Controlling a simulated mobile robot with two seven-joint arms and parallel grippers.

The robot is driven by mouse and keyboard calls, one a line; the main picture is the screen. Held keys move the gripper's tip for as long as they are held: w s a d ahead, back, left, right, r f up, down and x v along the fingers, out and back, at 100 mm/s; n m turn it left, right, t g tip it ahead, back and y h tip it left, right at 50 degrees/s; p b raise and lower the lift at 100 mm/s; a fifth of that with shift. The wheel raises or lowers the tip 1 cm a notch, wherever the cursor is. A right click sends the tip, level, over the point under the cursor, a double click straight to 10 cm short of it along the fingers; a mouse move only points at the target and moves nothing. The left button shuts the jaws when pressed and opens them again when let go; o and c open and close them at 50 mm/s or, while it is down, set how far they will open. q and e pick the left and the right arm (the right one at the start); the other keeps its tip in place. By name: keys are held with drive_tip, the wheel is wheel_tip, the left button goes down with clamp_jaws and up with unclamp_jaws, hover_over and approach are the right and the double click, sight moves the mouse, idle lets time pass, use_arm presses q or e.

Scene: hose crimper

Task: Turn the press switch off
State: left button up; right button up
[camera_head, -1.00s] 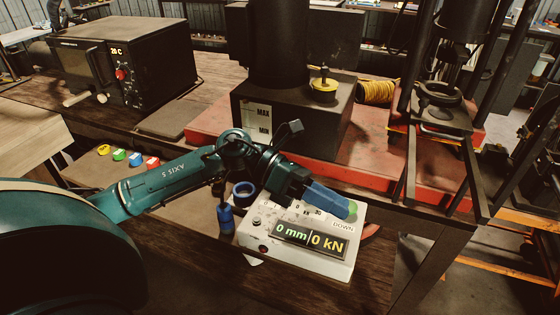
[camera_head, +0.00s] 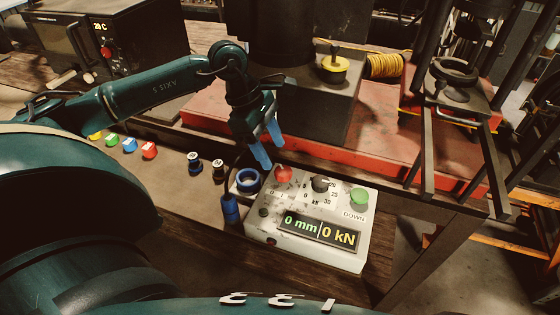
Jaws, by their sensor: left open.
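The press control box (camera_head: 300,257) is a worn white unit on the bench, at lower right of centre in the head view. My left gripper (camera_head: 269,152) has blue fingers pointing down, open and empty, just behind and above the red knob. My right gripper is out of view.
An oven (camera_head: 85,45) stands at upper left.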

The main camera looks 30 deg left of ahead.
sight(282, 169)
use_arm(q)
drive_tip(key=p+x, duration=0.1)
drive_tip(key=x, duration=0.4)
drive_tip(key=shift+w+d+f, duration=0.1)
drive_tip(key=shift+d+f, duration=0.1)
drive_tip(key=shift+f, duration=0.1)
drive_tip(key=shift+c, duration=0.3)
drive_tip(key=c, duration=0.9)
